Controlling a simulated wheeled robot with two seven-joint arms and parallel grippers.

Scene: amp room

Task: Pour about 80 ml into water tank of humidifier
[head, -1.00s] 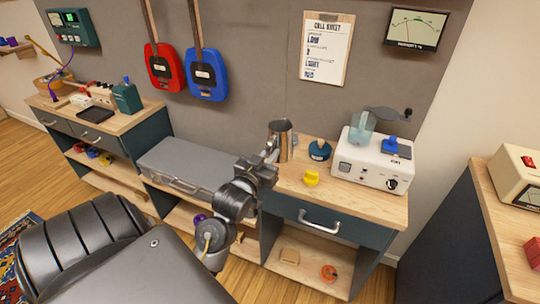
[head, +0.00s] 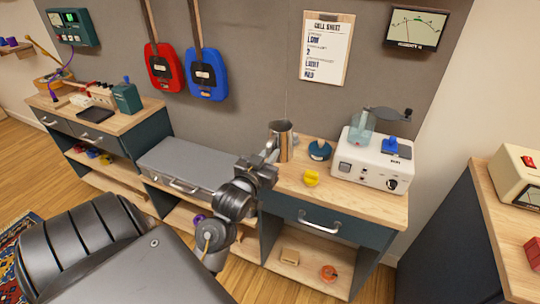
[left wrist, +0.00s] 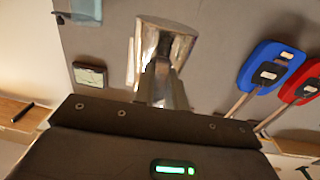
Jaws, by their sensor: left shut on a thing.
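A shiny metal jug (head: 283,143) stands out at the back left of the wooden counter, roughly upright. My left gripper (head: 271,152) is shut on its left side; in the left wrist view, the fingers (left wrist: 163,88) meet the jug (left wrist: 172,42). I cannot tell whether the jug's base touches the counter. Its contents are hidden. My right gripper is not in view.
A yellow knob-like object (head: 311,178) and a dark teal round object (head: 319,150) lie between jug and humidifier. A grey case (head: 185,160) lies left of the jug. A clipboard (head: 325,48) and display (head: 415,27) hang behind. The counter's front strip (head: 345,205) is clear.

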